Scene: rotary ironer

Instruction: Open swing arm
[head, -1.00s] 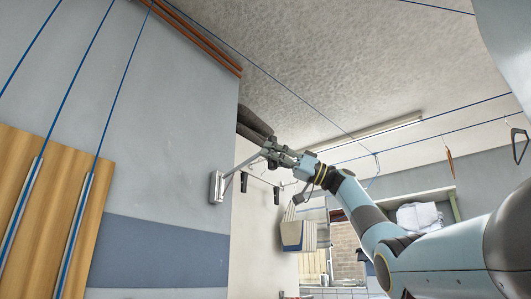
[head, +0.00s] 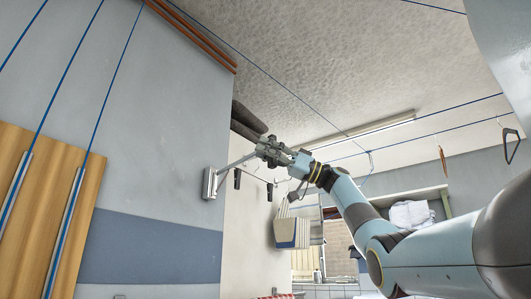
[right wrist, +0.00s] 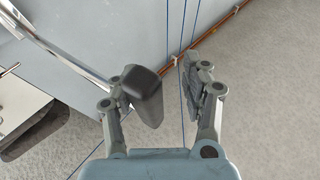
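The swing arm (head: 236,161) looks like a thin pale metal bar. It runs from a small bracket (head: 210,183) on the grey wall up and right to my right gripper (head: 268,149). In the right wrist view a shiny curved tube (right wrist: 48,42), likely the same arm, comes in from the upper left and passes behind the left finger. My left gripper is not in view.
Blue lines (head: 66,75) cross the space near the wall and ceiling. Wooden panels (head: 40,200) stand at the left. Black hooks (head: 237,178) and a striped hanging item (head: 288,232) are beyond the wall edge. Hangers (head: 510,145) hang at the right. The space below my gripper is open.

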